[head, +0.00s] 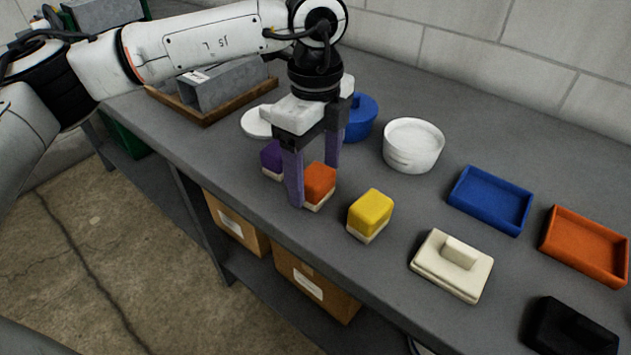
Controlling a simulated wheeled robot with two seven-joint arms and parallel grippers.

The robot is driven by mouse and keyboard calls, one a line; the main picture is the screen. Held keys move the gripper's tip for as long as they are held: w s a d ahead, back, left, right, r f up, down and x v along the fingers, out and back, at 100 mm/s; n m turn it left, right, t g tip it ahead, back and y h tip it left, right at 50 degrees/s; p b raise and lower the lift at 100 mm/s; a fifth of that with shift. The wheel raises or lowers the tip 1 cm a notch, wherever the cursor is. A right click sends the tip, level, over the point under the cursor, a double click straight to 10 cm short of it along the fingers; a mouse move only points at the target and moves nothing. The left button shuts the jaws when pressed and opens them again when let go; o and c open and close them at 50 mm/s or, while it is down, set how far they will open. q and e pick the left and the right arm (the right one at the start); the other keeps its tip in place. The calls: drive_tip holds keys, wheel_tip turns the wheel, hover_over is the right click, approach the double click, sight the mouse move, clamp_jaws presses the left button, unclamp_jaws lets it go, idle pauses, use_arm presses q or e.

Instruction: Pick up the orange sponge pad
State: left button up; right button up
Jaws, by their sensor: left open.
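The orange sponge pad (319,181) is a small block with an orange top and a pale base, on the grey bench near its front edge. My left gripper (314,183) points down over it, open. One purple-grey finger stands at the pad's left front and hides part of it; the other finger is behind it, toward the back right. I cannot tell whether either finger touches the pad. My right gripper does not show.
A purple pad (271,157) sits close left of the gripper, a yellow pad (370,212) to the right. Behind are a blue round container (361,117) and a white tub (412,146). Blue (490,199) and orange (585,246) trays and a cream lidded block (452,265) lie right.

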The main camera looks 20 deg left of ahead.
sight(316, 174)
use_arm(q)
drive_tip(key=shift+f, duration=0.5)
drive_tip(key=shift+c, duration=0.2)
drive_tip(key=c, duration=1.1)
drive_tip(key=shift+r, duration=0.1)
wheel_tip(316, 174, up, 10)
drive_tip(key=shift+f, duration=0.1)
